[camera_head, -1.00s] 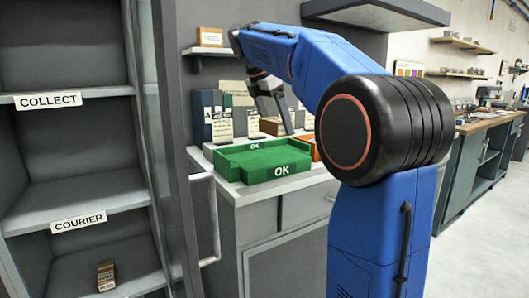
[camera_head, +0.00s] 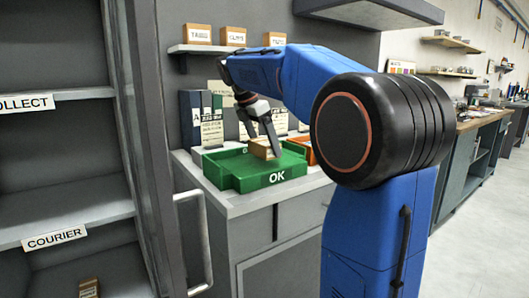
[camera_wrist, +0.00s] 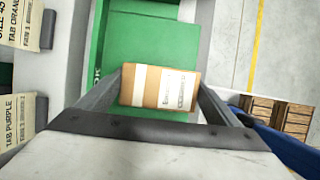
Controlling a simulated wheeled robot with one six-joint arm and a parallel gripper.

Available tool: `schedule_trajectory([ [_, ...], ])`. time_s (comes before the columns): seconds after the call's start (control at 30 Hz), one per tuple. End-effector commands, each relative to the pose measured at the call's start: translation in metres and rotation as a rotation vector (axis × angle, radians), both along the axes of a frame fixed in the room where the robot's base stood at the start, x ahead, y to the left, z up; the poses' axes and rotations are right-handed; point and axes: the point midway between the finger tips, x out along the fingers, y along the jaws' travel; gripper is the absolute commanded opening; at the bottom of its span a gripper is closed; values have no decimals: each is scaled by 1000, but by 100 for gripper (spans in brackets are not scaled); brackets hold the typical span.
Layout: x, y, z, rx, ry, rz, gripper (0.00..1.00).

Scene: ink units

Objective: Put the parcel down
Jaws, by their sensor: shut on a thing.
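The parcel is a small brown box with a pale tape band and a printed label (camera_wrist: 158,88). It sits between the two fingers of my gripper (camera_wrist: 160,92) in the wrist view. In the head view my gripper (camera_head: 270,137) points down, shut on the parcel (camera_head: 262,149), over the green tray marked OK (camera_head: 228,176). The tray also shows under the parcel in the wrist view (camera_wrist: 140,45). I cannot tell whether the parcel touches the tray floor.
An orange tray (camera_head: 303,146) stands just right of the green one on the grey cabinet. Binders (camera_head: 198,118) and cards stand behind. A shelf with several boxes (camera_head: 232,37) hangs above. An open cupboard (camera_head: 70,205) labelled COLLECT and COURIER is at the left.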

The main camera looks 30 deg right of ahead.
Motion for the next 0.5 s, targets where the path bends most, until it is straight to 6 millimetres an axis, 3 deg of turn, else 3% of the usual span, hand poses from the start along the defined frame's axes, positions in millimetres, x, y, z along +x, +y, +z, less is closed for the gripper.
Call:
schedule_trajectory([
  [0.2,0,0,-25,0,0,-1,58],
  [0.5,0,0,-27,0,-1,-1,58],
])
